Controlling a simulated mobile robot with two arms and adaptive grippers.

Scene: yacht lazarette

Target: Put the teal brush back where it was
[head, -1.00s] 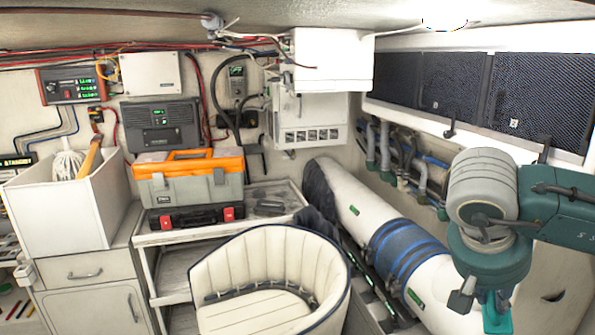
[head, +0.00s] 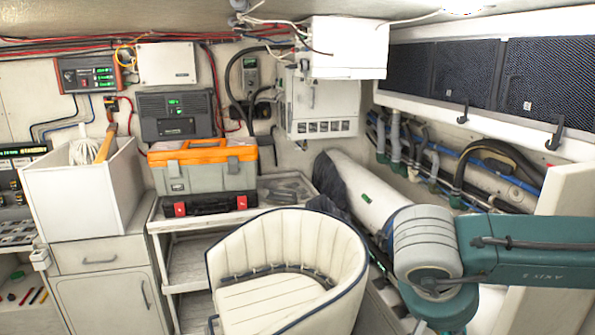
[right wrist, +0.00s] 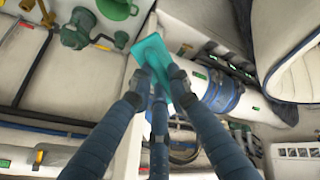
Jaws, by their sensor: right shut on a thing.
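The teal brush (right wrist: 152,52) shows in the right wrist view, between the dark fingers of my right gripper (right wrist: 158,82), which is shut on it. Its flat wide end points away from the palm, and part of it is hidden behind the fingers. In the head view my right arm reaches in from the right in front of the white roll; the gripper and the brush are out of that picture. My left gripper is in neither view.
A white bin (head: 90,200) with a mop and a wooden handle stands on the left cabinet. An orange-lidded toolbox (head: 205,172) sits on a cart. A cream seat (head: 290,265) fills the front middle. A white roll (head: 362,195) lies right of it.

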